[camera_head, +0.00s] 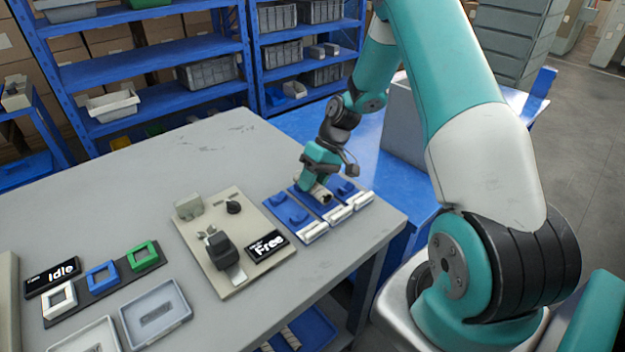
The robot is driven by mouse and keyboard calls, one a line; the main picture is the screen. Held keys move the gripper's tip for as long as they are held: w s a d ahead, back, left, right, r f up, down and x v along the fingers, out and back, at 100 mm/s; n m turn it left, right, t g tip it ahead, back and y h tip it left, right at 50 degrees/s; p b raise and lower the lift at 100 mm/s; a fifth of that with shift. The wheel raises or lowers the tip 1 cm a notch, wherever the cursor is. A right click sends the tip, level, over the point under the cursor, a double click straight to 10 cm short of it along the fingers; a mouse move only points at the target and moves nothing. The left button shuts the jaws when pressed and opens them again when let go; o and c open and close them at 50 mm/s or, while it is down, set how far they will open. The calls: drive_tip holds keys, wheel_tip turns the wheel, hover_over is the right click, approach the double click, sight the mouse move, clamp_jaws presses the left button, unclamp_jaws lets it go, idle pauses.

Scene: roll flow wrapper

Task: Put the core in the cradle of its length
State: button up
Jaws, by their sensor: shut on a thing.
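My gripper (316,183) is in the head view, pointing down over a row of blue cradles near the table's right front edge. It is shut on a pale core (321,192), which is partly hidden by the jaws. The left cradle (292,216) and the right cradle (347,187) show blue raised supports and white front strips. The middle cradle (337,213) lies under the gripper and is partly covered. I cannot tell whether the core touches the middle cradle or hangs just above it.
A beige plate (187,238) with dark fixtures and a "Free" sign (267,245) lies left of the cradles. Farther left are an "Idle" sign (52,277), coloured square frames and a grey tray (155,312). The table's back middle is clear. A grey box (403,125) stands behind.

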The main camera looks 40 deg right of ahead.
drive_tip(key=o, duration=1)
drive_tip(key=shift+o, duration=0.2)
drive_tip(key=v, duration=1.7)
drive_tip(key=shift+r, duration=0.25)
drive_tip(key=s+a+r+n+h+p, duration=0.15)
drive_tip(key=a+r, duration=0.25)
drive_tip(key=a, duration=0.5)
drive_tip(key=s+a+r+n, duration=0.1)
drive_tip(key=s+a+r, duration=0.25)
drive_tip(key=a, duration=0.65)
drive_tip(key=s+a+r+n, duration=0.1)
drive_tip(key=s+a+n, duration=0.1)
drive_tip(key=s+a, duration=0.4)
drive_tip(key=s+a+r+n, duration=0.1)
drive_tip(key=s+a, duration=0.5)
drive_tip(key=s, duration=0.6)
drive_tip(key=shift+s+a+r+n, duration=0.2)
drive_tip(key=shift+a+r+n, duration=0.15)
drive_tip(key=shift+n, duration=0.2)
